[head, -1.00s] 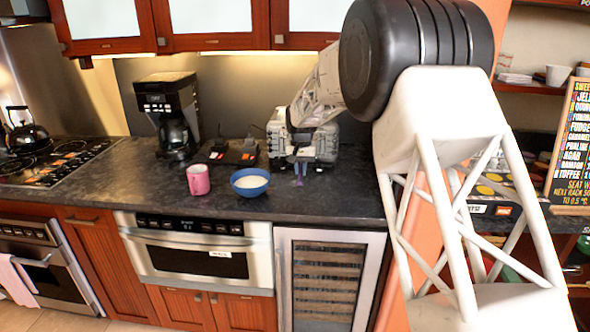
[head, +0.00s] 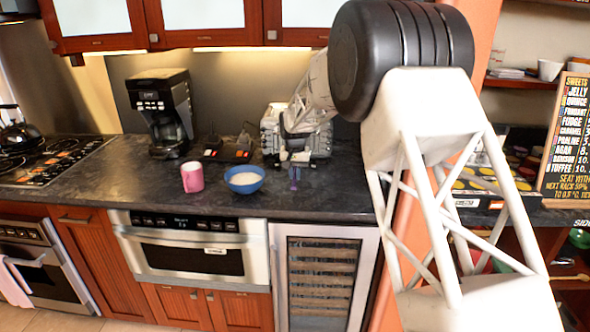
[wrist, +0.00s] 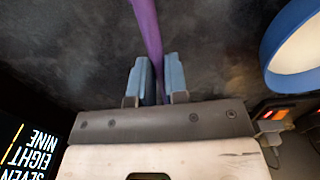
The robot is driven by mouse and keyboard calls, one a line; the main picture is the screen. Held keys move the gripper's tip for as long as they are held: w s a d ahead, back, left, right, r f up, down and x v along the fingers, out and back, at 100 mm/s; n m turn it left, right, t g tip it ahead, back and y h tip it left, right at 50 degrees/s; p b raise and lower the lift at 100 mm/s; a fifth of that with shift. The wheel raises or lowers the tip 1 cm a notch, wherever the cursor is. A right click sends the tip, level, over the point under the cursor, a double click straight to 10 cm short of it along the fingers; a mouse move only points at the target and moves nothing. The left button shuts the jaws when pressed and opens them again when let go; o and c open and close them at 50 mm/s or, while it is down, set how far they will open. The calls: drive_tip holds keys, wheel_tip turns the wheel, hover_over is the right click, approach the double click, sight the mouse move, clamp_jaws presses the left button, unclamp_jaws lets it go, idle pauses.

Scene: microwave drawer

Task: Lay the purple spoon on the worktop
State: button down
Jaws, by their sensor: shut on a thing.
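The purple spoon (wrist: 148,30) runs up between the two blue fingers of my gripper (wrist: 156,82) in the wrist view. The fingers are closed on it. In the head view, a short purple piece of the spoon (head: 293,178) hangs below my gripper (head: 294,166), over the dark worktop (head: 325,197). The rest of the spoon is hidden or out of frame. I cannot tell whether its lower end touches the worktop.
A blue bowl (head: 244,180) with white contents stands left of my gripper, and a pink mug (head: 192,177) stands further left. A coffee maker (head: 163,112) is behind them. The worktop's front strip is clear near the gripper.

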sight(295, 193)
drive_tip(key=shift+f, duration=2.6)
drive_tip(key=c, duration=0.8)
unclamp_jaws()
drive_tip(key=o, duration=0.5)
drive_tip(key=shift+o, duration=0.2)
drive_tip(key=shift+r, duration=3.85)
